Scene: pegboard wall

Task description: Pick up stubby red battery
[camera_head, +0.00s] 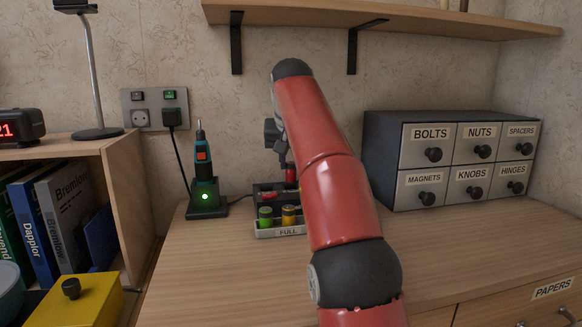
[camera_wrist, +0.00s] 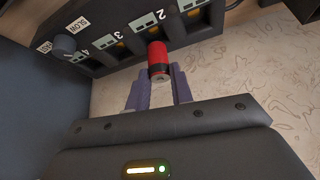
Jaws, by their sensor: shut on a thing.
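The stubby red battery (camera_wrist: 158,58) has a dark end and sits between the two fingers of my gripper (camera_wrist: 158,75) in the wrist view. My gripper is shut on it. Its far end is close to the slot marked 2 on the dark charger (camera_wrist: 115,68); I cannot tell whether it is inside the slot or just clear of it. In the head view the battery (camera_head: 290,173) shows as a small red piece under my gripper, partly hidden by my arm. Another red piece (camera_head: 268,196) shows lower down near the charger.
A tray marked FULL (camera_head: 268,234) holds a green battery (camera_head: 265,216) and a yellow battery (camera_head: 289,215). A screwdriver in its stand (camera_head: 204,197) is to the left. A labelled drawer cabinet (camera_head: 385,165) stands right, and a shelf (camera_head: 310,14) hangs above.

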